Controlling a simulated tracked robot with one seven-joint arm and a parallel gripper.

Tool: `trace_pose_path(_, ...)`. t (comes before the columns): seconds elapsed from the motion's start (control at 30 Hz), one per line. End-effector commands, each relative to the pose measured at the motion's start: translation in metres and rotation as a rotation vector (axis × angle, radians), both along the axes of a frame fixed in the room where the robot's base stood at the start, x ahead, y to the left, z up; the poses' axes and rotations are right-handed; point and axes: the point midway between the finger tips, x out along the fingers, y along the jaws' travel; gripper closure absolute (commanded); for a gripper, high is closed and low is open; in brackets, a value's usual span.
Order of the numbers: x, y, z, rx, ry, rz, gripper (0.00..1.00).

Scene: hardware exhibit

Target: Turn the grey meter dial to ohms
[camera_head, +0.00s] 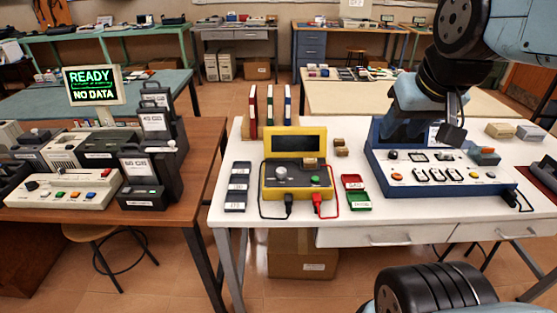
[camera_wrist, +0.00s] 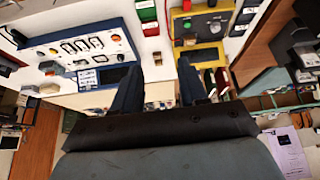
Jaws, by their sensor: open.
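The yellow meter (camera_head: 295,146) stands on the white table, with a dark blank screen on its raised back. Its grey dial (camera_head: 280,173) is at the left of the front panel, beside a green button (camera_head: 315,181). Markings around the dial are too small to read. In the wrist view the meter (camera_wrist: 201,52) appears upside down near the top, partly behind a finger. My gripper (camera_head: 452,130) is over the blue panel at the right, well away from the meter. In the wrist view my gripper (camera_wrist: 160,78) has its two dark fingers apart with nothing between them.
The blue panel (camera_head: 440,184) with gauges is below my gripper. Red and green trays (camera_head: 357,201) lie between it and the meter. Black and red leads (camera_head: 318,205) run at the meter's front. A grey labelled strip (camera_head: 238,187) lies at its left; books (camera_head: 270,105) stand behind.

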Motion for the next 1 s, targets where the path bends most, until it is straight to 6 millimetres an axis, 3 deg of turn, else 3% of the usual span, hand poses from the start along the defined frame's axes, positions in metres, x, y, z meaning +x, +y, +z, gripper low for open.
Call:
trace_pose_path(0.1,0.000,0.000,0.000,0.000,0.000,0.000,0.56)
trace_pose_path(0.23,0.004,0.001,0.001,-0.011,0.007,0.011,0.43)
trace_pose_path(0.37,0.018,0.011,0.001,-0.056,0.039,0.058,0.38)
trace_pose_path(0.67,0.082,0.048,-0.010,-0.219,0.176,0.297,0.38)
trace_pose_path(1.0,0.155,0.092,-0.045,-0.329,0.322,0.624,0.38)
